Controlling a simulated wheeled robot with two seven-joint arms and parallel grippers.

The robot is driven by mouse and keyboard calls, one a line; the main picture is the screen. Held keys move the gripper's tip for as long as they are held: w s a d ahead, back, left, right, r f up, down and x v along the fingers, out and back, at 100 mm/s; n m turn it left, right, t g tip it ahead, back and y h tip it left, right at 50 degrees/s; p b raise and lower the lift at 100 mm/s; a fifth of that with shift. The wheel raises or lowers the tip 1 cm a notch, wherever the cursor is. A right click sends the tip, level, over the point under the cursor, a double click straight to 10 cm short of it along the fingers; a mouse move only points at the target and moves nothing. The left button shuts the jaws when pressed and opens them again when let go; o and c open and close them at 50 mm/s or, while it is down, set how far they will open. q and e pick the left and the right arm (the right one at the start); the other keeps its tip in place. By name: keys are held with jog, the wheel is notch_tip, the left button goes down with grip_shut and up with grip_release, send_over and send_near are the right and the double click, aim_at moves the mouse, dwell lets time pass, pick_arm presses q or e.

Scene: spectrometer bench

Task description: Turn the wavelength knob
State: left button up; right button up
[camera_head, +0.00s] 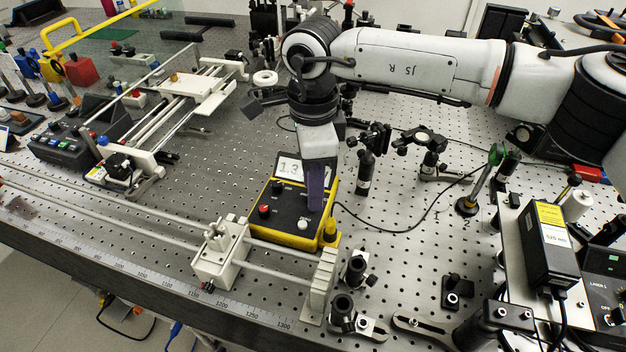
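A black box with a yellow frame (252,226) stands on the bench near the middle of the camera_head view. Its display reads about 1.3 (287,168), with the rest of the reading hidden by my gripper. A red knob (264,210), a black knob (277,187) and a white knob (302,224) show on its top. I cannot read which one is the wavelength knob. My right gripper (316,190) points down over the right part of the box. Its fingers overlap in this view, so their opening and any contact cannot be told. My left gripper is not in view.
A white rail carriage (220,255) stands just in front of the box. Black optic mounts (354,270) stand to its right, and a post (365,173) stands behind. A black cable (400,230) runs right from the box. A laser unit (548,245) is at far right.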

grip_shut()
